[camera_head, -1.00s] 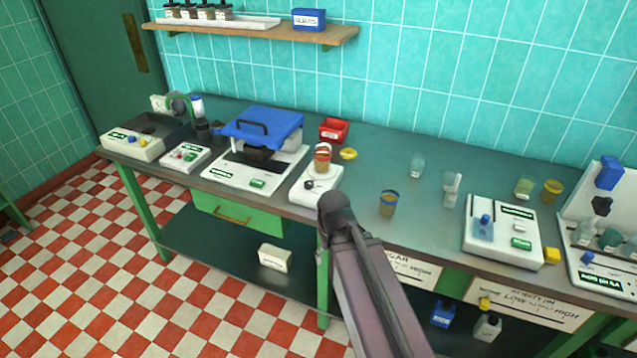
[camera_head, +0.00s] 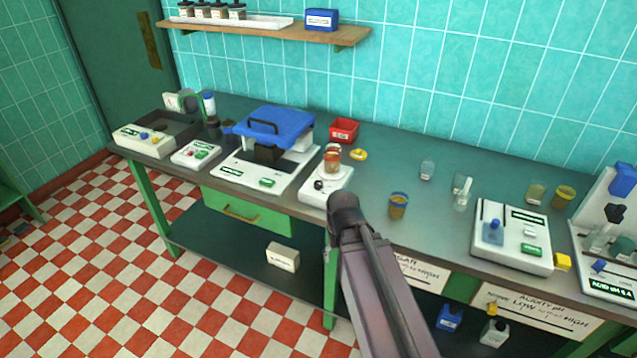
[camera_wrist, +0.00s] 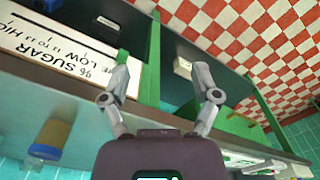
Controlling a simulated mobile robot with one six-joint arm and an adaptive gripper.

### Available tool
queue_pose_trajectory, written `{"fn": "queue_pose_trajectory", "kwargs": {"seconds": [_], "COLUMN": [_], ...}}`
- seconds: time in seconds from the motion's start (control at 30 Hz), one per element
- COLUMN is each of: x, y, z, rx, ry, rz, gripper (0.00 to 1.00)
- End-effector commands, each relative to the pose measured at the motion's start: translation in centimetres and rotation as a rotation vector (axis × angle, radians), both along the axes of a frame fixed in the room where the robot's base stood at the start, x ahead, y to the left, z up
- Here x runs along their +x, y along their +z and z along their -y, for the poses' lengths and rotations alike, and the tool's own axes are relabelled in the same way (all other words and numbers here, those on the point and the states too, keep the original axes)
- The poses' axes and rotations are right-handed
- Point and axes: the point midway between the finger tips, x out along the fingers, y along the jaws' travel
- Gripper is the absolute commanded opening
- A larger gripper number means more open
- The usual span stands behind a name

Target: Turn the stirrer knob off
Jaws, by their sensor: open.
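The stirrer (camera_head: 312,196) is a small white unit on the bench, with a black knob (camera_head: 318,184) on its front. A beaker with orange-red contents (camera_head: 332,160) stands on its top. I cannot read the knob's setting. In the head view my arm's dark end rises just in front of the stirrer's right side, and my fingers are hidden there. In the wrist view my gripper (camera_wrist: 162,75) is open and empty, its two grey fingers apart in front of the bench's edge and lower shelf. The knob is not visible in the wrist view.
A white unit with a blue lid (camera_head: 263,122) stands left of the stirrer. A red box (camera_head: 343,130) and a yellow ring (camera_head: 358,154) lie behind it. A green drawer (camera_head: 245,212) hangs below the bench.

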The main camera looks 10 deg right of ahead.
Motion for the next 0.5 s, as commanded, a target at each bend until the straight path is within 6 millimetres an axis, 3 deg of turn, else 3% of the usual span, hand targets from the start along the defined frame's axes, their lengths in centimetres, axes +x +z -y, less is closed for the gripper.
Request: {"fn": "queue_pose_trajectory", "kwargs": {"seconds": [0.27, 0.5], "x": [5.7, 13.6], "y": [3.4, 7.8], "z": [-0.1, 0.0], "rx": [0.0, 0.0], "ry": [-0.159, -0.415], "rz": [0.0, 0.0], "gripper": [0.79, 0.79]}}
